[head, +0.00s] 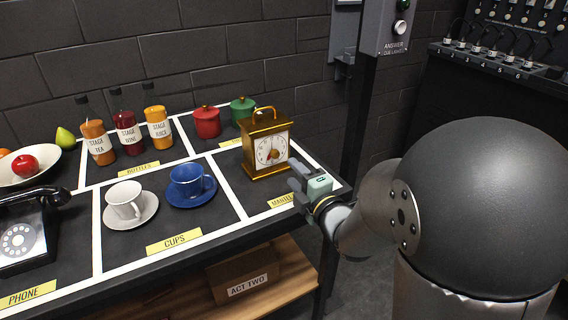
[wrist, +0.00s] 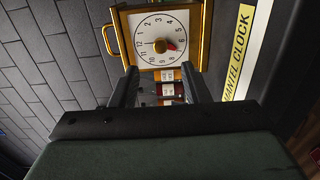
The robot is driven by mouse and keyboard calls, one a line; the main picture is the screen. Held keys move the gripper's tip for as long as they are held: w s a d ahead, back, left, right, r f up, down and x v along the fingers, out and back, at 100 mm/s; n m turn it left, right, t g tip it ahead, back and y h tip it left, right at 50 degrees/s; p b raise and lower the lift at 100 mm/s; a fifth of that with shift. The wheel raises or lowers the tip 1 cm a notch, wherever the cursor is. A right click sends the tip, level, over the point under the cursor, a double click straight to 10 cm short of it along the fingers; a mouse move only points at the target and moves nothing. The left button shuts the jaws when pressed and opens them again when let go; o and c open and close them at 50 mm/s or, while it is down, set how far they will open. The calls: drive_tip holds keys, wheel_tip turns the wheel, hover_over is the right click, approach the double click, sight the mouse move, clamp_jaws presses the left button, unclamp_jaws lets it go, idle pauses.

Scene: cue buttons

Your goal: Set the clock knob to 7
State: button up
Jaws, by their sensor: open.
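The gold mantel clock (head: 267,142) stands upright in its marked section at the table's right end. It has a white numbered dial with a small knob (wrist: 160,46) at its centre and a red pointer (wrist: 172,44). In the wrist view the clock appears turned sideways, with 12 at left and 3 at top. The red pointer lies near 6; its exact reading is too small to tell. My gripper (head: 295,179) is open and empty, in front and to the right of the clock, apart from it. In the wrist view its two fingers (wrist: 160,86) point toward the dial.
Red (head: 206,122) and green (head: 243,110) canisters stand behind the clock. The blue cup (head: 187,180) and white cup (head: 124,200) sit to its left. A dark post (head: 363,110) with an answer box rises behind the table's right end.

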drive_tip(key=shift+s+d+f+b, duration=0.15)
drive_tip(key=shift+s+d+b, duration=0.2)
drive_tip(key=shift+s+b, duration=0.3)
drive_tip(key=shift+b+v, duration=0.5)
drive_tip(key=shift+v, duration=0.35)
drive_tip(key=s+d+r+m+g+h+p, duration=0.3)
drive_tip(key=s+d+m+g+h+p, duration=0.4)
drive_tip(key=d+m+p, duration=0.45)
drive_tip(key=s+r+m+g+h+p, duration=0.1)
drive_tip(key=s+r+m+g+p, duration=0.2)
drive_tip(key=s+m, duration=0.3)
drive_tip(key=s+a+r+m+g+p, duration=0.1)
drive_tip(key=s+m+g+p, duration=0.4)
drive_tip(key=s, duration=0.5)
drive_tip(key=shift+a+r+m+h, duration=0.2)
drive_tip(key=shift+r+m+h, duration=0.3)
drive_tip(key=shift+r, duration=0.35)
